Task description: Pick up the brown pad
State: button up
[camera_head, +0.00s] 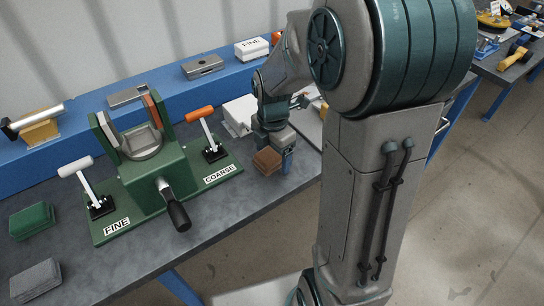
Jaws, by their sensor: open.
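The brown pad (267,161) lies on the grey workbench, just right of the green fixture's base plate. My gripper (276,158) points down right over the pad, with its jaws open. One finger shows at the pad's right side; the other finger is hard to make out. I cannot tell whether the fingers touch the pad. The pad's rear is partly hidden by my gripper.
A green fixture (158,185) with levers marked FINE and COARSE stands left of the pad. Green (33,219) and grey (36,280) pads lie at the far left. A blue ledge (80,128) with tools runs behind. My arm hides the bench's right part.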

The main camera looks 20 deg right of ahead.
jog(key=c, duration=1.1)
jog(key=shift+o, duration=0.2)
jog(key=shift+r, duration=0.55)
jog(key=r, duration=0.2)
jog(key=d+r, duration=0.1)
jog(key=shift+w+d+r, duration=0.15)
jog(key=shift+r, duration=0.25)
jog(key=w+d+r, duration=0.1)
jog(key=d+r, duration=0.5)
jog(key=d, duration=0.4)
jog(key=shift+w+d, duration=0.15)
jog(key=shift+w, duration=0.2)
jog(key=shift+o, duration=0.5)
